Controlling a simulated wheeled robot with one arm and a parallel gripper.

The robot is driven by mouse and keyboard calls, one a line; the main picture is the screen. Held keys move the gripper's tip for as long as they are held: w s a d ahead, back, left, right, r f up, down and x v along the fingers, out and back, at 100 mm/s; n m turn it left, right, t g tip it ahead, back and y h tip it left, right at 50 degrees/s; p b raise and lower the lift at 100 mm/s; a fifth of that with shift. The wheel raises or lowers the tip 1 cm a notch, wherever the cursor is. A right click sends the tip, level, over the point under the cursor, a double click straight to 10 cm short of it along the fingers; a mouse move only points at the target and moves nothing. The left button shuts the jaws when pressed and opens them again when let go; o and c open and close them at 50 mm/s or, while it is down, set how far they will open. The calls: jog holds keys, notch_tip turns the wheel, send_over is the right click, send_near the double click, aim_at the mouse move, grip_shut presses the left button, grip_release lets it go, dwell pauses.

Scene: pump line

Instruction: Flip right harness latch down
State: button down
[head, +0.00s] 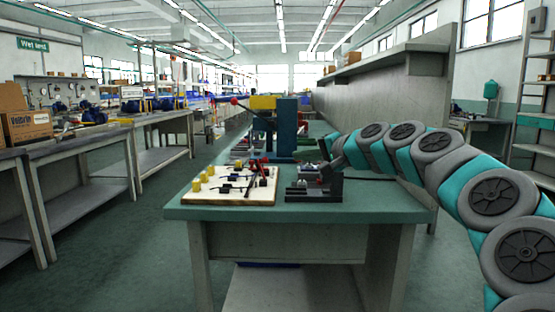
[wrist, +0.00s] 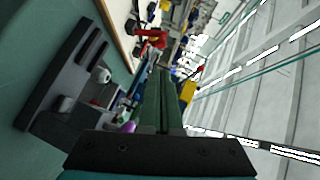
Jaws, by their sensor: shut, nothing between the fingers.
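The harness board (head: 235,195) is a pale board on the green workbench, with yellow posts, black cable pieces and red-handled latches. A red latch (head: 257,164) stands near the board's right back part; its exact position, up or down, is too small to tell. In the wrist view a red latch (wrist: 152,38) shows beyond the fingers, at the edge of the pale board (wrist: 118,22). My gripper (head: 326,150) is above the bench, to the right of the board and apart from it. In the wrist view its fingers (wrist: 161,72) are together and empty.
A dark fixture (head: 312,190) with small parts stands right of the board, below my gripper; it fills the left of the wrist view (wrist: 62,75). A blue press (head: 287,130) with a red-knobbed lever stands behind. The green bench (head: 385,195) is bare at right.

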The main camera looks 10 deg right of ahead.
jog(key=x, duration=1)
jog(key=shift+p, duration=0.3)
